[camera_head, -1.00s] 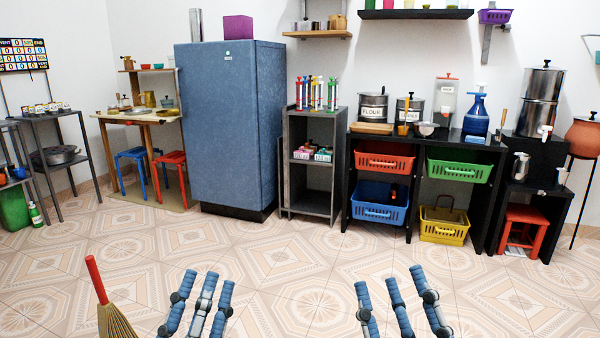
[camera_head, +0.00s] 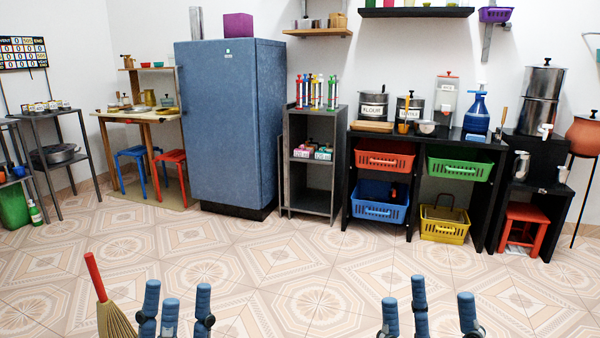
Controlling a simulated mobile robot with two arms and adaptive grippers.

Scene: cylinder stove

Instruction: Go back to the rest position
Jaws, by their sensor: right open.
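My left gripper (camera_head: 177,306) is at the bottom edge, left of the middle. Its three blue fingers point up and stand apart, with nothing between them. My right gripper (camera_head: 428,306) is at the bottom edge, right of the middle. Its fingers are spread wide and empty. Both grippers show against the tiled floor (camera_head: 290,265), well in front of the furniture. The lower parts of both hands and the arms are cut off by the picture's edge.
A broom (camera_head: 97,280) with a red handle stands just left of my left gripper. A blue fridge (camera_head: 228,130), a grey shelf (camera_head: 312,200) and a black counter (camera_head: 345,170) line the back wall. The floor before them is clear.

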